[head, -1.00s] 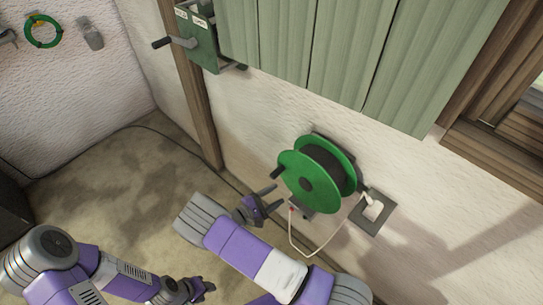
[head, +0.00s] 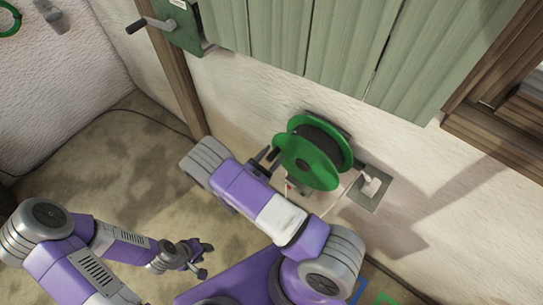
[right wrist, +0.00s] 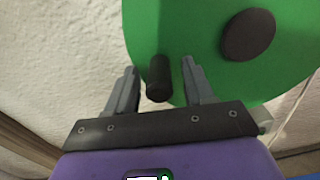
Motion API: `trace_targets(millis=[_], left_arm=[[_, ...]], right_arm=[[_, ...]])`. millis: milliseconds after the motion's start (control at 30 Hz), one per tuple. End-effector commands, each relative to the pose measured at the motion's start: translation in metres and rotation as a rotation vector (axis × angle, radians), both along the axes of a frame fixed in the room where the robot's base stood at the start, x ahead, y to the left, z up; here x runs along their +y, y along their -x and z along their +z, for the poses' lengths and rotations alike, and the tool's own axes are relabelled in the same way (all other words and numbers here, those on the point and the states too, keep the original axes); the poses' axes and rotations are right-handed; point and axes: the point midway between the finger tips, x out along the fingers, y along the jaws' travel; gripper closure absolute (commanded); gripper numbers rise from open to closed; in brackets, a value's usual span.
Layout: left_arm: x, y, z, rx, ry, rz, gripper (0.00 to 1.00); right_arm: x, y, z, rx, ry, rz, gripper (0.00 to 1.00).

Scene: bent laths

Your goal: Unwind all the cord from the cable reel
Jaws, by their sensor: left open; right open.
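The cable reel (head: 306,162) is mounted on the white wall, with green flanges and dark cord wound between them. Its black crank knob sticks out from the front flange; in the right wrist view the knob (right wrist: 158,82) stands between the two fingers of my right gripper (right wrist: 160,66). Those fingers are open, with a gap visible on each side of the knob. My left gripper (head: 206,260) is open and empty, low over the floor, well away from the reel.
A wall socket plate (head: 371,186) with a white plug and thin pale lead is right of the reel. Green shutters (head: 340,50) hang above it. A green crank box (head: 172,25) is at upper left. A dark cable (head: 125,110) runs along the floor by the wall.

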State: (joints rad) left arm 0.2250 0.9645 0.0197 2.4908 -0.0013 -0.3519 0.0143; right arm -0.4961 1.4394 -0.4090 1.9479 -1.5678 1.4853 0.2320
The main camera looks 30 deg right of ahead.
Motion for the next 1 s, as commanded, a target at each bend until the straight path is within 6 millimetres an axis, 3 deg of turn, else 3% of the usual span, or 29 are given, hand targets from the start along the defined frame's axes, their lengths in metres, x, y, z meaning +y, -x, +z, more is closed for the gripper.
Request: trace_targets(millis=[267, 600, 1000], left_arm=[[-0.0001, -0.0001, 0.0000, 0.000, 0.000, 0.000, 0.57], [0.0000, -0.0002, 0.0000, 0.000, 0.000, 0.000, 0.57], [0.0000, -0.0002, 0.0000, 0.000, 0.000, 0.000, 0.57]], right_arm=[[-0.0017, -0.0008, 0.0002, -0.001, 0.000, 0.000, 0.47], [-0.0015, -0.0007, 0.0002, -0.001, 0.000, 0.000, 0.99], [0.0028, -0.0032, 0.0019, -0.016, -0.007, 0.010, 1.00]])
